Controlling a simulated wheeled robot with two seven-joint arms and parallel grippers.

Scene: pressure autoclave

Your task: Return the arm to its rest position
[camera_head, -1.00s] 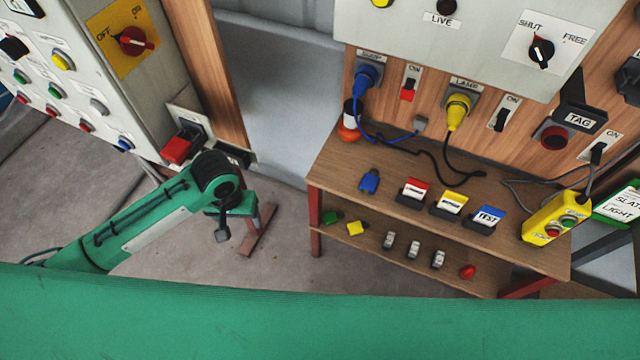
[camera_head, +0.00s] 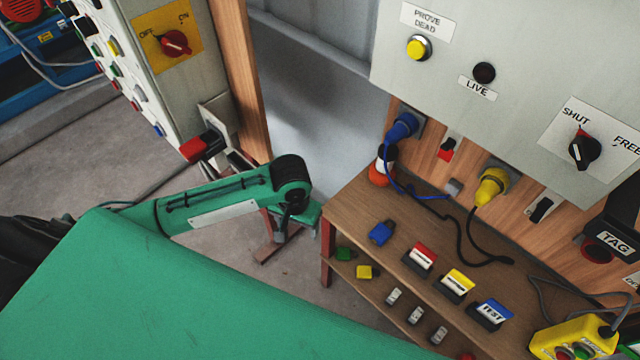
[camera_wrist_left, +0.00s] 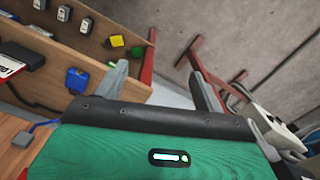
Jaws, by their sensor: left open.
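My left arm, green with a dark wrist joint, comes in from the left in the head view. My right gripper is in neither view.
A lower shelf carries small locks and tags. A grey panel (camera_head: 470,40) hangs above it. A cabinet with a red rotary switch (camera_head: 174,44) stands at left.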

